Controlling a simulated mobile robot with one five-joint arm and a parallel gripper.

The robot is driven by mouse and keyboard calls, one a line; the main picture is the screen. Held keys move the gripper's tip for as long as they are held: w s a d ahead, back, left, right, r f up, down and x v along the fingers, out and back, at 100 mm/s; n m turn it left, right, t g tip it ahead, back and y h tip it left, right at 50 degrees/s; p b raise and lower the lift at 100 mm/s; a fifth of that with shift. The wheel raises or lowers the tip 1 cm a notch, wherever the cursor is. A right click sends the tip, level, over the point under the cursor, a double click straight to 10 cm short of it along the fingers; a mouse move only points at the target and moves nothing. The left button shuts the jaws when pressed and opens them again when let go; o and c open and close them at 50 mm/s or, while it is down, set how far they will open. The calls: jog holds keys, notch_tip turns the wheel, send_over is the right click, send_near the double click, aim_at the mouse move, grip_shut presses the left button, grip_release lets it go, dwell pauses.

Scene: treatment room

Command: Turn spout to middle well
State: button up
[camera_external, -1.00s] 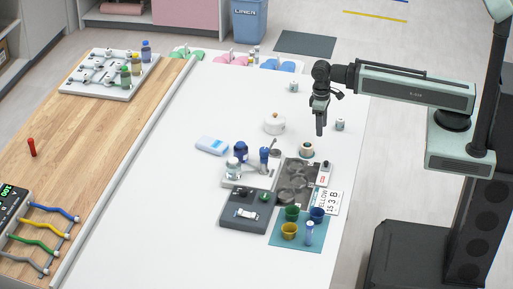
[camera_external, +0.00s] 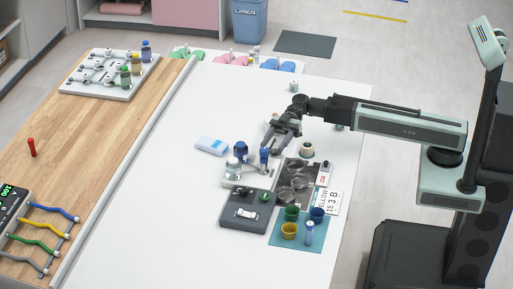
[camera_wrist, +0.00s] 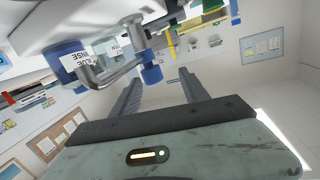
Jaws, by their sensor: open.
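The spout unit stands on a pale base (camera_external: 236,183) near the middle of the white table. It has a blue container (camera_external: 240,147) and a blue upright knob (camera_external: 264,153). In the wrist view the grey bent spout tube (camera_wrist: 106,83) runs beside the blue RINSE container (camera_wrist: 68,62), near the blue knob (camera_wrist: 151,73). A grey tray with round wells (camera_external: 285,193) lies right of the unit; the spout's exact aim cannot be told. My gripper (camera_external: 267,142) is open, tilted down just above the knob. Its fingertips (camera_wrist: 160,74) appear close around the knob; contact is unclear.
A dark grey box (camera_external: 232,217) and a teal mat (camera_external: 293,239) with coloured cups stand in front. A blue-and-white packet (camera_external: 212,145) lies left. A small round jar (camera_external: 307,149) stands right of my gripper. The white table's left part is clear.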

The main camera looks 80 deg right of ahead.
aim_at(262, 153)
jog(key=shift+w+f+n+t+y+b, duration=0.2)
jog(key=shift+w+n+t+y+b, duration=0.3)
jog(key=shift+w+n+b, duration=0.15)
jog(key=x, duration=0.8)
jog(key=shift+r, duration=0.25)
jog(key=shift+d, duration=0.1)
grip_shut()
dwell(0.5)
